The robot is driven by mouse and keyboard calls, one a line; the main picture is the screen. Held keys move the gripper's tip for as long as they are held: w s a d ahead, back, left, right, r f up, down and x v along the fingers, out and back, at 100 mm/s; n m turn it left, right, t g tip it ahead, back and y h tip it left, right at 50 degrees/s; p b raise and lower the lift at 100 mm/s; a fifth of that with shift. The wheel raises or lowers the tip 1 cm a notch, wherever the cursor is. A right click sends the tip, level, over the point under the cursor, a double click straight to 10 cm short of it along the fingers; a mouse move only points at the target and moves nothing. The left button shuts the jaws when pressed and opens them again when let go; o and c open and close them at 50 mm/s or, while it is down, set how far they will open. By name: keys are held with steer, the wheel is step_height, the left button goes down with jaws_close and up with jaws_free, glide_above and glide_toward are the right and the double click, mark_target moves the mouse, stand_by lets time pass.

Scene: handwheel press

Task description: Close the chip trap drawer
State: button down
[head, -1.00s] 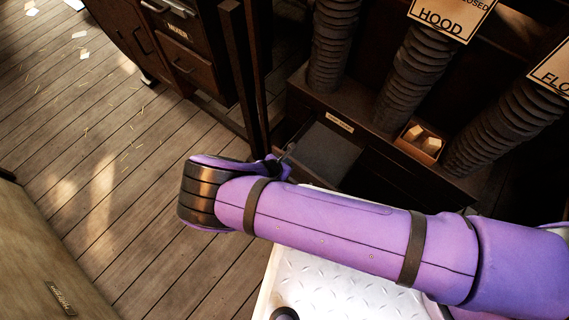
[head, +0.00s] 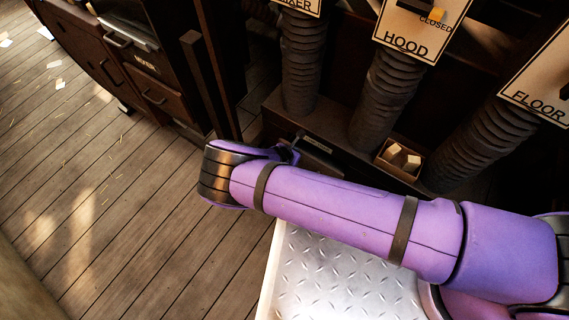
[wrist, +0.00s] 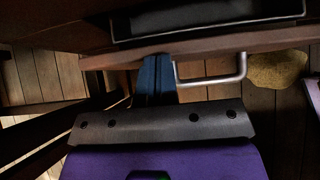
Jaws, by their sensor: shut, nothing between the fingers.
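The chip trap drawer shows in the wrist view as a dark reddish-brown front edge (wrist: 215,44) with a silver bar handle (wrist: 215,80). My gripper (wrist: 155,62) is shut and empty. Its blue fingers are at the front edge, just left of the handle and not around it; whether they touch the front is unclear. In the head view, my purple arm hides most of the drawer. How far open it stands cannot be told there.
A dark recess with a grey rim (wrist: 205,22) lies above the drawer edge. A tan lump (wrist: 277,70) is right of the handle. Ribbed hoses (head: 385,95) and a small box of blocks (head: 398,158) stand behind my arm. Plank floor (head: 100,210) is open at left.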

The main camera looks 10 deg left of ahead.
steer(key=shift+w+d, duration=0.3)
steer(key=shift+w, duration=0.35)
steer(key=shift+w+d, duration=0.25)
steer(key=shift+w, duration=0.4)
steer(key=shift+w+d, duration=0.3)
steer(key=shift+w, duration=0.35)
steer(key=shift+r, duration=0.1)
